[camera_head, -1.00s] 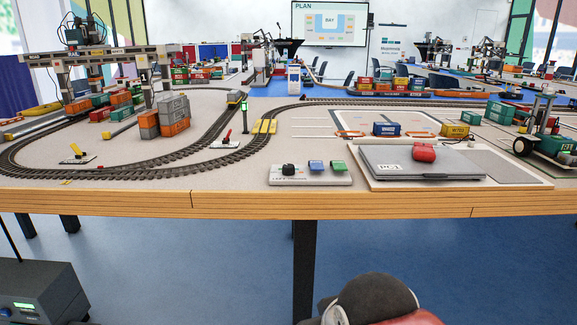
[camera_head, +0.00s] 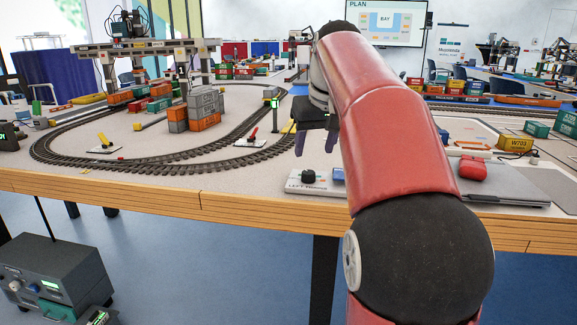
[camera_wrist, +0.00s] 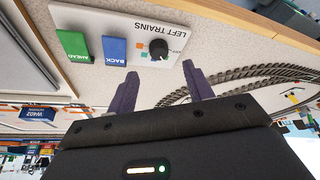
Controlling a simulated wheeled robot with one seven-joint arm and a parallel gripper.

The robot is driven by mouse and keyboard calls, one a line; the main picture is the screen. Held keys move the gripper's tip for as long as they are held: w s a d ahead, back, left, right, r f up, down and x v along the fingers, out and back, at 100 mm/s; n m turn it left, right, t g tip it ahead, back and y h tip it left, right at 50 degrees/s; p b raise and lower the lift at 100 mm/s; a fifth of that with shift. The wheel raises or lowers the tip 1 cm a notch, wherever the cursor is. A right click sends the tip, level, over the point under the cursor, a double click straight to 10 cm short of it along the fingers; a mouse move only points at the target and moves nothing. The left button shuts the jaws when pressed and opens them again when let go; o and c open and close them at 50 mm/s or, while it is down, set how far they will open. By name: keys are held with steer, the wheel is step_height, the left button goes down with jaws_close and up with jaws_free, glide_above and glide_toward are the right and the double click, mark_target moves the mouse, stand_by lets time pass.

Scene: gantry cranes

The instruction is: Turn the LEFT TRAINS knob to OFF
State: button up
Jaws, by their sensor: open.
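The LEFT TRAINS control panel (camera_wrist: 110,20) is a white plate that shows upside down at the top of the wrist view. Its black round knob (camera_wrist: 158,49) has a pale mark on its rim; the small print around it is too small to read. A blue BACK button (camera_wrist: 114,50) and a green AHEAD button (camera_wrist: 74,45) are beside it. In the head view the knob (camera_head: 308,176) is at the panel's left end, near the table's front edge. My gripper (camera_head: 316,148) is open and empty above it, its purple fingers (camera_wrist: 158,72) apart and not visibly touching the knob.
Curved train track (camera_head: 150,170) and a red lever (camera_head: 252,136) are to the left. A gantry crane (camera_head: 150,48) stands farther back.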

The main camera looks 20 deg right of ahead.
mark_target(308, 172)
steer(key=b+x, duration=0.2)
steer(key=x, duration=0.5)
steer(key=shift+w+d+f, duration=0.15)
steer(key=shift+w+f, duration=0.1)
steer(key=shift+w, duration=0.1)
steer(key=c, duration=1)
steer(key=shift+o, duration=0.2)
